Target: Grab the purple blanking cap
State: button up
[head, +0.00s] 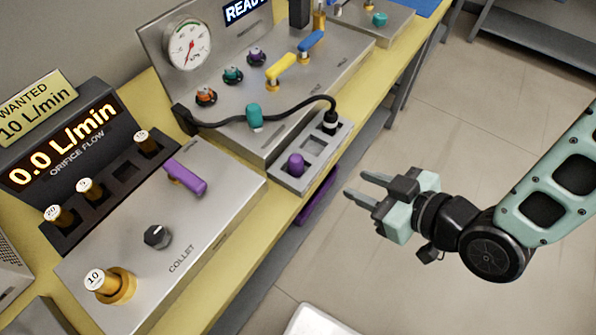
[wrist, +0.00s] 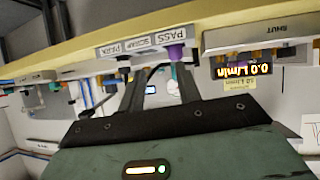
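The purple blanking cap (head: 296,165) stands upright in the near slot of a small grey tray (head: 318,168) at the bench's front edge. It also shows in the upside-down wrist view (wrist: 176,52), just beyond the fingers. My gripper (head: 360,188) is to the right of the cap in the head view, out over the floor, apart from the bench. Its two fingers are spread and point left toward the bench, with nothing between them. In the wrist view my gripper (wrist: 160,78) also looks empty.
A black plug (head: 330,122) on a cable stands in the tray's far slot; the middle slot looks empty. The collet panel (head: 215,190) with a purple lever (head: 186,177) is to the left. Behind the tray is a panel with a gauge (head: 187,45) and yellow and blue levers.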

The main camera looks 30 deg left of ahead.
jog(key=s+f+t+y+b, duration=0.1)
jog(key=s+f+y+b, duration=0.1)
jog(key=s+f+y, duration=0.15)
jog(key=m+t+y+b, duration=0.2)
jog(key=b, duration=0.8)
send_near(301, 165)
jog(key=w+a, duration=0.1)
jog(key=a, duration=0.1)
jog(key=shift+w+a+b, duration=0.1)
jog(key=shift+w+b, duration=0.15)
jog(key=shift+b, duration=0.45)
jog(key=b, duration=0.4)
jog(key=shift+a+b, duration=0.2)
jog(key=shift+b, duration=0.1)
jog(key=x, duration=0.4)
jog(key=shift+s+r, duration=0.15)
jog(key=shift+r, duration=0.05)
jog(key=shift+x, duration=3.05)
jog(key=shift+s+f, duration=0.1)
jog(key=shift+f, duration=0.05)
